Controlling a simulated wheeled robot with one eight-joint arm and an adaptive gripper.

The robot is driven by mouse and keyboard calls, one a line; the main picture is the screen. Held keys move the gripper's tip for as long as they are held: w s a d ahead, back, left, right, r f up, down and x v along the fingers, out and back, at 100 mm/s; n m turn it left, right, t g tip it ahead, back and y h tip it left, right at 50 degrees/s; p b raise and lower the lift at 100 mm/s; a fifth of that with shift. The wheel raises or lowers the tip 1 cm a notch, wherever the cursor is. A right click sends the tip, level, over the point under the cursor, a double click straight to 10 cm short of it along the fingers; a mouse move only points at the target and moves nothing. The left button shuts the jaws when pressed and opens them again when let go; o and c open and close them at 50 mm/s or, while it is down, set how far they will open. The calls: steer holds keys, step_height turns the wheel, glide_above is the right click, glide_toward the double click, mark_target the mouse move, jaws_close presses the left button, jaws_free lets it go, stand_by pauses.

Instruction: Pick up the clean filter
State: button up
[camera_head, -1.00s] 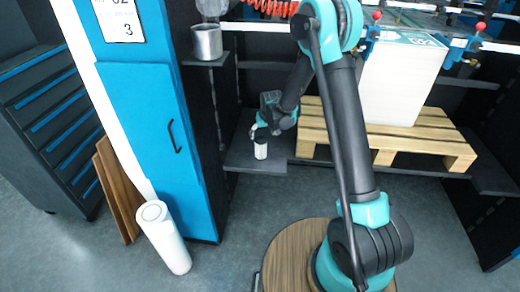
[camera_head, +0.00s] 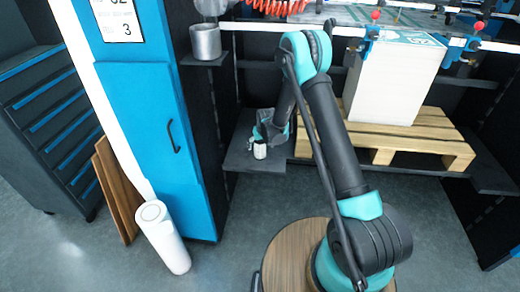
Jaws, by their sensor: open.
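A small white cylinder with a dark upper part, which looks like the clean filter (camera_head: 260,152), stands upright on a low dark shelf (camera_head: 240,160). My gripper (camera_head: 260,141) is open at the top of the cylinder, with my arm reaching to it from the right. The fingers are small and dark here, so I cannot tell whether they touch the cylinder or only flank it. The cylinder's upper part is partly hidden by my gripper.
A blue cabinet (camera_head: 143,120) stands left of the shelf. A grey metal pot (camera_head: 205,42) sits on a small ledge above. A wooden pallet (camera_head: 425,145) with a white stack (camera_head: 390,90) lies to the right. A large white roll (camera_head: 168,245) leans at the cabinet's foot.

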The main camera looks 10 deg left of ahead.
steer(key=shift+w+f, duration=0.15)
steer(key=shift+f, duration=0.3)
steer(key=c, duration=1.3)
steer(key=shift+r, duration=0.1)
